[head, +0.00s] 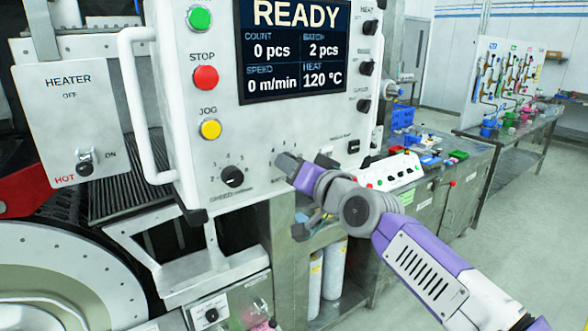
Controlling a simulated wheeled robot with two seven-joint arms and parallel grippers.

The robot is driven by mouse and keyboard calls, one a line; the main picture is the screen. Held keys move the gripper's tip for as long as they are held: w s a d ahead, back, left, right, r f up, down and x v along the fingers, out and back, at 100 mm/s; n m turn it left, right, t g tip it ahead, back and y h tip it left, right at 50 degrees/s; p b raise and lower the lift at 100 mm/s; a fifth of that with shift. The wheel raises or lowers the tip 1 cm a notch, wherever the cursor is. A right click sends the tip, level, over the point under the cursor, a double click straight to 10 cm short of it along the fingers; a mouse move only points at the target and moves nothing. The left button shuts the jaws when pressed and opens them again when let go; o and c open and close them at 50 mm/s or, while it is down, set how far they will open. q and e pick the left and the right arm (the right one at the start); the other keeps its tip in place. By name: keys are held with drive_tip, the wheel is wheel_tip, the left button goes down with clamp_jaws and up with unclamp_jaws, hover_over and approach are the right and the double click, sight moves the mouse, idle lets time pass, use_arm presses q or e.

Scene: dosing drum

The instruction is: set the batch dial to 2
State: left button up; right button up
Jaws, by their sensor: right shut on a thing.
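The white control panel (236,125) fills the upper middle of the head view. Its screen (292,50) reads READY, COUNT 0 pcs, BATCH 2 pcs, SPEED 0 m/min and HEAT 120 °C. My right gripper (286,167) is at the panel's lower part, shut on the batch dial. The gripper hides the dial's body and its pointer; only a few scale marks show just above. The black speed dial (232,176) sits to the left, apart from the gripper. My left gripper is not in view.
Green, red STOP (205,78) and yellow JOG (211,129) buttons line the panel's left side. A white handle (147,110) stands out at its left edge. A heater box (70,125) is further left. Small knobs run down the panel's right side. Benches stand at right.

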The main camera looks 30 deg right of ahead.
idle(0.3)
drive_tip(key=o, duration=1)
drive_tip(key=shift+o, duration=0.2)
drive_tip(key=s, duration=0.7)
drive_tip(key=shift+s+d, duration=0.15)
drive_tip(key=shift+s, duration=0.15)
drive_tip(key=shift+r, duration=0.1)
